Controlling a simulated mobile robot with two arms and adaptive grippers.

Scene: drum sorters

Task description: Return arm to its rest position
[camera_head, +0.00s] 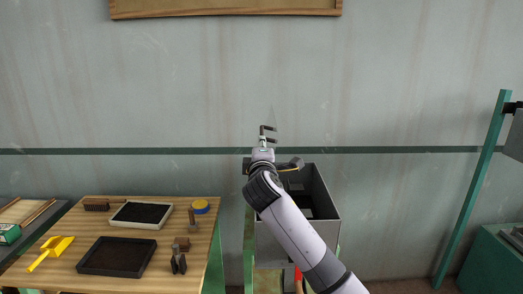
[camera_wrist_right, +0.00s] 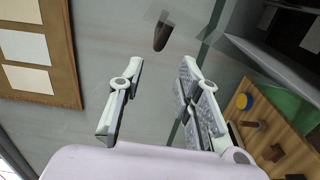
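My right arm rises from the lower right in the head view. Its gripper (camera_head: 268,134) is raised in front of the wall, above the grey bin (camera_head: 327,196). In the right wrist view its two fingers (camera_wrist_right: 158,72) stand apart with a clear gap. A small dark brown piece (camera_wrist_right: 162,34) shows beyond the fingertips there; no finger visibly touches it, and I cannot tell what it is. A faint pale triangle (camera_head: 273,115) shows above the gripper in the head view. My left gripper is not in view.
A wooden table (camera_head: 75,236) at left holds black trays (camera_head: 118,257), a yellow scoop (camera_head: 52,250), a brush (camera_head: 97,204), a blue-yellow tin (camera_head: 200,206) and small tools. A green post (camera_head: 473,190) stands right. The wall above the gripper is clear.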

